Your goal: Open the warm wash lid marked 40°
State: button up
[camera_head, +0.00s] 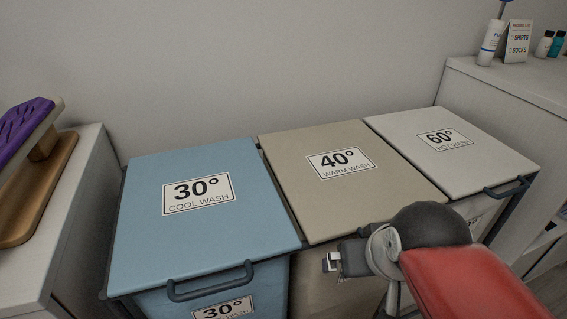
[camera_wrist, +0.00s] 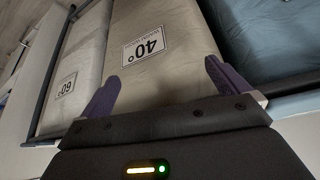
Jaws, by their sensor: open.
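The beige lid marked 40° WARM WASH (camera_head: 290,165) lies closed and flat on the middle hamper. My gripper (camera_head: 333,262) is by the front edge of this lid, and my arm covers the right part of the edge. No handle of this lid can be seen. In the wrist view my gripper (camera_wrist: 162,88) has its two purple fingers wide apart with nothing held between them. I cannot tell whether the fingers touch the lid or hamper.
The blue 30° COOL WASH lid (camera_head: 200,245) is closed on the left, with a dark front handle (camera_head: 210,283). The pale 60° HOT WASH lid (camera_head: 420,125) is closed on the right, with its own handle (camera_head: 508,188). White cabinets flank the hampers. A wall stands behind.

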aim_at(338, 179)
jog(key=i+l, duration=0.1)
jog(key=l, duration=0.85)
jog(key=i+l, duration=0.15)
jog(key=l, duration=0.35)
jog(key=k+j+u, duration=0.1)
jog(key=u, duration=0.25)
jog(key=k+j+u, duration=0.1)
jog(key=u, duration=0.2)
jog(key=k+j+u, duration=0.1)
jog(key=j+u, duration=0.25)
jog(key=k+l+z, duration=0.1)
jog(key=l, duration=0.3)
jog(key=k+l+z, duration=0.15)
jog(key=l, duration=0.3)
jog(key=k+l+z, duration=0.1)
jog(key=l, duration=0.35)
jog(key=k, duration=0.05)
